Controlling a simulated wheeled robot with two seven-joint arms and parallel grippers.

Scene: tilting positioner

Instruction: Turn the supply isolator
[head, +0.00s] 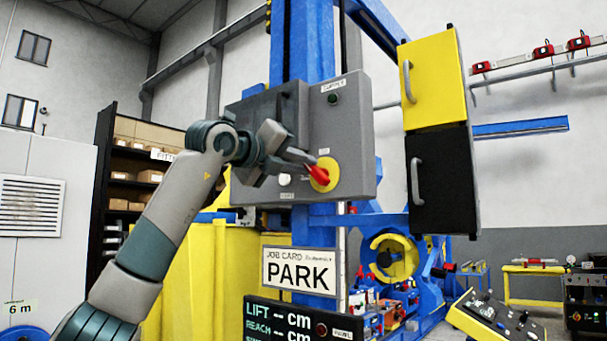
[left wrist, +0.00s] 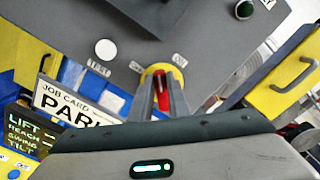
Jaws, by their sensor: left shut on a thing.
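The supply isolator (head: 331,178) is a red handle on a round yellow plate, low on the right of a grey control box (head: 345,120). My left gripper (head: 312,165) reaches it from the left, its fingers at the red handle. In the left wrist view the isolator's yellow plate (left wrist: 153,72) shows beyond the fingers, and the left gripper (left wrist: 161,105) is shut on the red handle between them. The handle's exact angle is partly hidden by the fingers. My right gripper is not in view.
A white round button (head: 285,180) sits left of the isolator, and a dark button (head: 332,98) is higher up. A job card reading PARK (head: 300,271) and a display (head: 290,320) are below. Yellow and black cabinets (head: 437,80) stand to the right.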

